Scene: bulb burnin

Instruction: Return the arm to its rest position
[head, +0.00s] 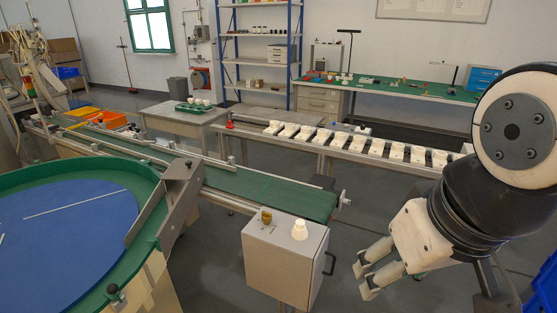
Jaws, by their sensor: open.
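My gripper (367,283) is at the lower right in the head view, at the end of my bent arm (460,210). Its two pale fingers point down and to the left, apart from each other, with nothing between them. It hangs in free air to the right of a grey control box (284,265). The fingers do not appear to touch the box or its dark side handle.
A white cone-shaped piece (299,230) and a yellowish knob (266,215) are on the box top. Behind it runs a green conveyor (270,190). A bench with a row of white holders (365,143) stands beyond. A blue crate (545,285) is at the right edge.

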